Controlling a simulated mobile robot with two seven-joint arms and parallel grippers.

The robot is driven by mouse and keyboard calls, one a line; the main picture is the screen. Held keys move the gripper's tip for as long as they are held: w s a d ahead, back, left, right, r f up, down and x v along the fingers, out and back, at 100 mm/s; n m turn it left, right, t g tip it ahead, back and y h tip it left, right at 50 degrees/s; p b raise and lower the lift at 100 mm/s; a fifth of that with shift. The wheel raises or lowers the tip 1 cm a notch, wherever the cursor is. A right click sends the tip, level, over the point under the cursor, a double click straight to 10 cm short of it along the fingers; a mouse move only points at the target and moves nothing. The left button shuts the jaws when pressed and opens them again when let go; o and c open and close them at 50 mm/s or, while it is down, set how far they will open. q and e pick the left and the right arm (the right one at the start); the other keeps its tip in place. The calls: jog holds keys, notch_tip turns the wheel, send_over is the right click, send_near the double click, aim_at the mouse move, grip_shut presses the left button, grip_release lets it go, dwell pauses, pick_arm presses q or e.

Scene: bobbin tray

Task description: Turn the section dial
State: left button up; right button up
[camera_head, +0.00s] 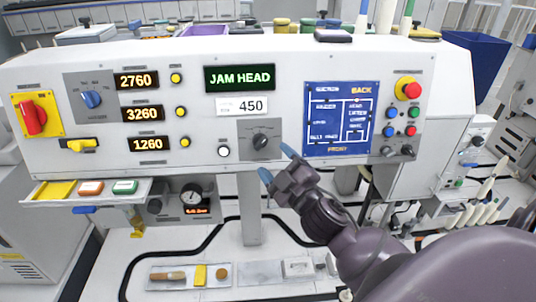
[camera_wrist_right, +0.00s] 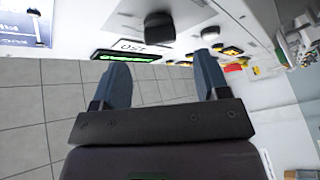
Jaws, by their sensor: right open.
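A black dial (camera_head: 260,141) sits on a grey plate low in the middle of the white panel; it also shows in the right wrist view (camera_wrist_right: 160,25). A blue dial (camera_head: 91,99) sits on a grey plate at the panel's left. Their labels are too small to tell which is the section dial. My right gripper (camera_head: 277,163) is open and empty, just below and right of the black dial in the head view. In the right wrist view its blue fingers (camera_wrist_right: 161,68) are spread, with the black dial beyond and between them, apart from both. My left gripper is not in view.
The white panel (camera_head: 200,75) carries a green display reading JAM HEAD (camera_head: 239,78), a 450 label (camera_head: 242,105), a red rotary switch (camera_head: 33,116), a blue diagram (camera_head: 341,120) and a red button (camera_head: 408,88). A white button (camera_head: 224,151) is left of the black dial.

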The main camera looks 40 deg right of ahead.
jog(key=shift+s+a+f+b, duration=0.1)
jog(key=shift+s+f+b, duration=0.05)
jog(key=shift+s, duration=0.75)
jog(key=shift+s+a+f+b, duration=0.1)
jog(key=shift+s+f+b, duration=0.1)
jog(key=shift+s, duration=0.7)
jog(key=shift+s+f+b, duration=0.1)
jog(key=shift+s+b, duration=0.05)
jog(key=shift+s, duration=0.75)
notch_tip(320, 180, down, 14)
jog(key=r+m+g, duration=0.1)
jog(key=m+g, duration=0.3)
jog(key=s+a+f+m+g, duration=0.2)
jog(key=s+f, duration=0.2)
jog(key=f, duration=0.4)
jog(key=s+a+f+m+g+y, duration=0.1)
jog(key=s+a+f+m+g, duration=0.1)
jog(key=s+f, duration=0.3)
notch_tip(320, 180, down, 4)
jog(key=shift+a+r, duration=0.2)
